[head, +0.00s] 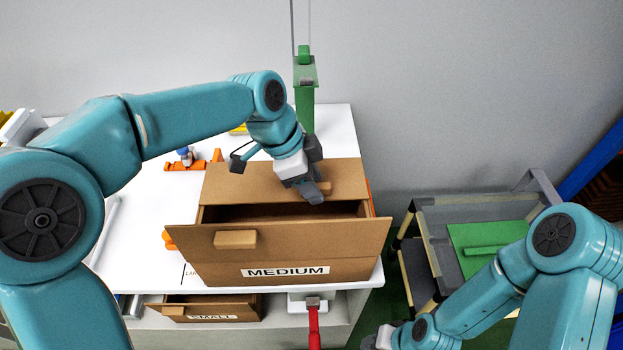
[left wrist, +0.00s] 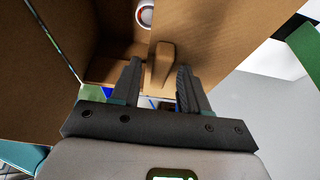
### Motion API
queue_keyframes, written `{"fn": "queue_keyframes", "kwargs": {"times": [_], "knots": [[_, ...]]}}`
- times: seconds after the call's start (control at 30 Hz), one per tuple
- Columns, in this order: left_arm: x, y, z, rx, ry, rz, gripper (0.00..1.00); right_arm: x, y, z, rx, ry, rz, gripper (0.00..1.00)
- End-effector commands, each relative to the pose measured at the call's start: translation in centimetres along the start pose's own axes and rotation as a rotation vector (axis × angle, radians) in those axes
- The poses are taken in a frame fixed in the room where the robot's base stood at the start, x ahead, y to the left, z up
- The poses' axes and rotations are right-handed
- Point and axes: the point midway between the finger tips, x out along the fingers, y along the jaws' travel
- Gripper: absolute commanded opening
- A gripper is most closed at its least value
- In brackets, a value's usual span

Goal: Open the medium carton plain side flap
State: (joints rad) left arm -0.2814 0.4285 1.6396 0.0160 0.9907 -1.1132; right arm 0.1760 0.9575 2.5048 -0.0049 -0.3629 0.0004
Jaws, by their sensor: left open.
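The brown medium carton (head: 330,270) stands on the white table, its front marked MEDIUM. Its top is partly open, with a dark gap between the near flap (head: 300,236) and the plain far flap (head: 235,185). The near flap leans outward and carries a block-like tab (head: 235,239). The far flap has a similar tab (head: 325,188), also seen in the left wrist view (left wrist: 160,65). My left gripper (head: 316,193) is at this far tab, its open fingers (left wrist: 160,85) on either side of it; contact is unclear. My right gripper (head: 370,342) is mostly cut off at the bottom edge.
A small carton (head: 210,308) sits on the shelf below. A green post (head: 304,100) rises behind the medium carton. Orange parts (head: 190,163) lie to its left. A cart with a green panel (head: 485,240) stands to the right, beyond the table edge.

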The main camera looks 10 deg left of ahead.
Motion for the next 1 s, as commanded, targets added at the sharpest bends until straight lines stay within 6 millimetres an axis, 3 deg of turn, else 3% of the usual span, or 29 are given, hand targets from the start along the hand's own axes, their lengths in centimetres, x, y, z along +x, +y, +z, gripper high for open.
{"fn": "queue_keyframes", "kwargs": {"times": [0.1, 0.23, 0.27, 0.57, 1.0], "knots": [[0.0, 0.0, 0.0, 0.000, 0.000, 0.000, 0.45, 0.0, 0.0, 0.0, 0.000, 0.000, 0.000, 0.43], [0.0, 0.0, 0.0, 0.000, 0.000, 0.000, 0.02, 0.0, 0.0, 0.0, 0.000, 0.000, 0.000, 0.43], [0.0, 0.0, 0.0, 0.000, 0.000, 0.000, 0.00, 0.0, 0.0, 0.0, 0.000, 0.000, 0.000, 0.43], [-0.5, -0.1, -0.2, -0.009, 0.000, 0.018, 0.00, -0.9, -0.3, 0.0, 0.000, 0.000, 0.000, 0.43], [-3.1, -1.7, -1.3, -0.112, -0.001, 0.265, 0.00, -8.7, -3.1, 0.2, 0.000, 0.000, 0.000, 0.43]]}}
